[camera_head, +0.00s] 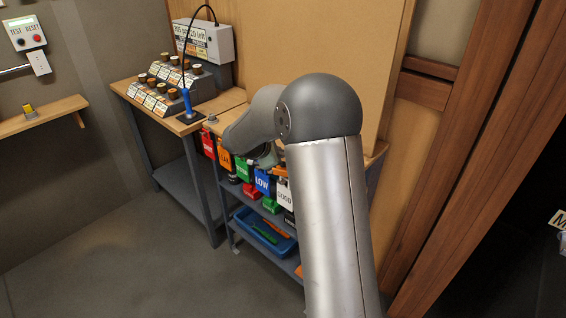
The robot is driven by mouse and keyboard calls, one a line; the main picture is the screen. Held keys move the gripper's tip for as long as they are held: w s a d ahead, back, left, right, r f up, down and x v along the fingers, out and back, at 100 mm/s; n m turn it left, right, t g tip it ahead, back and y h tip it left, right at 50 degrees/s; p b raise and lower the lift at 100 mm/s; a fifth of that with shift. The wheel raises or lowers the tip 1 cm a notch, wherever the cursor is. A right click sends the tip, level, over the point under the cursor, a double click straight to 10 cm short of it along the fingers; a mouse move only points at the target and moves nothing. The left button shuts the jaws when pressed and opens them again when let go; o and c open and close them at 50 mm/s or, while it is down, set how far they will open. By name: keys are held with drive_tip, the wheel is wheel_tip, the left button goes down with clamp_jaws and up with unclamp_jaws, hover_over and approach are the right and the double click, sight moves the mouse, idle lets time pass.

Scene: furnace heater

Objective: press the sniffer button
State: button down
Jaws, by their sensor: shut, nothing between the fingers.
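No button labelled as the sniffer button can be read. A blue hand-held probe (186,101) stands upright on the workbench (208,123) at the upper left. A black cable loops from it up to a grey-white box (224,47) on the wall, which has a label panel and a small dark feature, too small to make out. A wall box marked TEST and RESET (25,33) has a blue and a red button at the far upper left. My arm rises through the middle and bends left; my gripper is hidden behind its links.
Stepped racks with labelled knobs or jars (164,90) stand on the bench. Coloured labelled bins, including a red one (208,144), hang along a shelf unit with a blue tray (264,232). A wooden wall shelf (50,115) is at left. The floor (130,260) is clear.

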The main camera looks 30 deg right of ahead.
drive_tip(key=r+p, duration=0.1)
drive_tip(key=r, duration=0.1)
drive_tip(key=r+p, duration=0.2)
drive_tip(key=r, duration=0.1)
drive_tip(key=shift+a+r, duration=0.2)
drive_tip(key=shift+r, duration=0.15)
